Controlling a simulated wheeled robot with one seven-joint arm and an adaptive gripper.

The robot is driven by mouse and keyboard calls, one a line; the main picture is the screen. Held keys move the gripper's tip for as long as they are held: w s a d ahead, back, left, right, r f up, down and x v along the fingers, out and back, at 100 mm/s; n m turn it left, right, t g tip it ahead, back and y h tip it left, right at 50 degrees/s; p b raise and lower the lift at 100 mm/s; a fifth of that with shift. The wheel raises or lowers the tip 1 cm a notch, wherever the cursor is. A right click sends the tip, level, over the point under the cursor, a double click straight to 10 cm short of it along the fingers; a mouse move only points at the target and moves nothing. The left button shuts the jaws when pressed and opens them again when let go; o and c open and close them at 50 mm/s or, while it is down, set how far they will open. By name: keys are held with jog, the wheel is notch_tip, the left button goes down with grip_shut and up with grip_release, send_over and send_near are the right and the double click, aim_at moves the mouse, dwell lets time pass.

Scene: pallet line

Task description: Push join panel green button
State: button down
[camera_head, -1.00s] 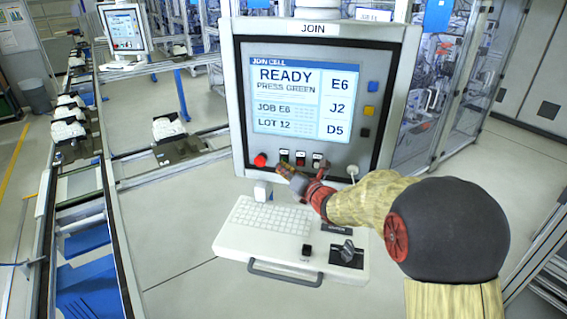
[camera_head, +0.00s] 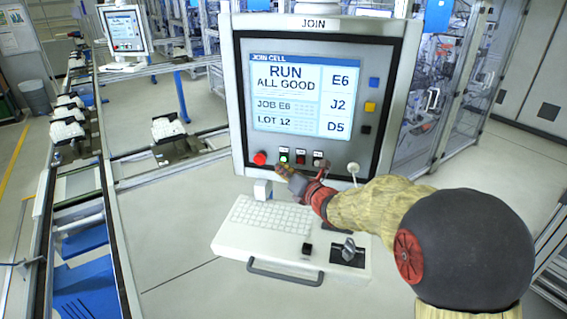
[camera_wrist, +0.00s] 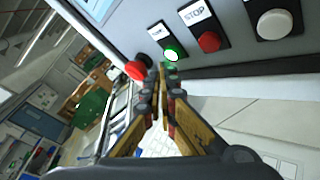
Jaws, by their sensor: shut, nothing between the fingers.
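The JOIN panel (camera_head: 393,100) stands upright in the middle of the head view. Its screen (camera_head: 300,95) reads "RUN ALL GOOD". The green button (camera_head: 284,158) is lit, in the row below the screen; it also glows in the wrist view (camera_wrist: 171,55). My gripper (camera_head: 281,168) is shut and empty, its fingertips just below the green button. In the wrist view the fingertips (camera_wrist: 167,68) overlap the button's lower edge; I cannot tell whether they touch it.
A red button (camera_head: 260,158) sits left of the green one. A red STOP button (camera_wrist: 209,41) and a white button (camera_wrist: 274,24) are to its right. A keyboard shelf (camera_head: 235,245) juts out below the panel. A conveyor (camera_head: 115,240) runs along the left.

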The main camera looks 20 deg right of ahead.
jog(key=s+a+b, duration=0.1)
jog(key=s+b, duration=0.1)
jog(key=s, duration=0.1)
jog(key=s+a+b, duration=0.1)
jog(key=shift+s+a+b, duration=0.15)
jog(key=shift+a+b, duration=0.15)
dwell(0.4)
dwell(0.5)
